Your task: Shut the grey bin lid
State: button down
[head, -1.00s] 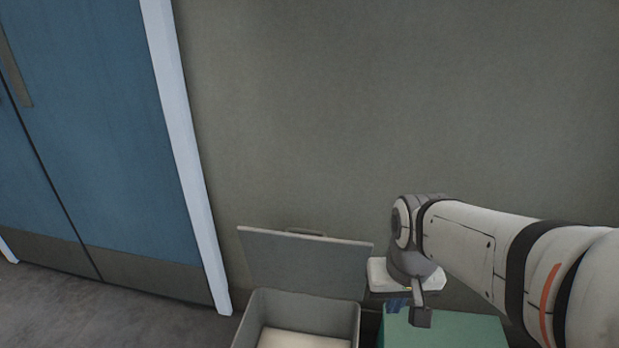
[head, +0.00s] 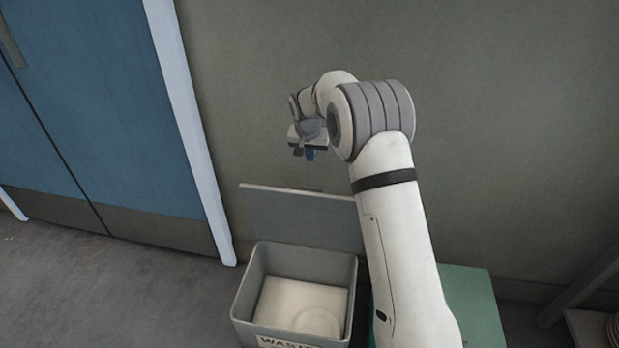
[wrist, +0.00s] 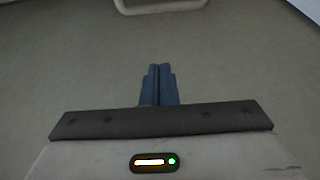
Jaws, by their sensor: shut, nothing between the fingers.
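The grey bin (head: 243,300) stands on the floor against the wall, with a partly visible label on its front. Its grey lid (head: 290,217) is open, standing upright at the back of the bin, with a small handle along its top edge. My arm covers the lid's right end. My gripper (head: 310,156) is above the lid's top edge, near the wall, apart from the lid, with its blue fingers pointing down. In the wrist view the blue fingers (wrist: 158,70) are together and empty. A pale rounded shape at that view's top edge is cut off; I cannot tell what it is.
A green box (head: 474,300) stands right of the bin, partly behind my arm. A blue double door (head: 85,110) with a white frame is at left. A shelf with plates (head: 612,328) is at the lower right. The floor left of the bin is clear.

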jog(key=x, duration=0.3)
jog(key=b+x, duration=0.1)
jog(key=x, duration=0.7)
jog(key=shift+w+a+f, duration=0.15)
jog(key=shift+w+a, duration=0.1)
jog(key=shift+s+a+r+b, duration=0.1)
jog(key=shift+s+a, duration=0.05)
jog(key=shift+s, duration=0.5)
jog(key=shift+s+a+r+b, duration=0.1)
jog(key=shift+s+r+b, duration=0.05)
jog(key=shift+s, duration=0.55)
jog(key=shift+s+a+r+b, duration=0.1)
jog(key=shift+s+a, duration=0.05)
jog(key=shift+s, duration=0.5)
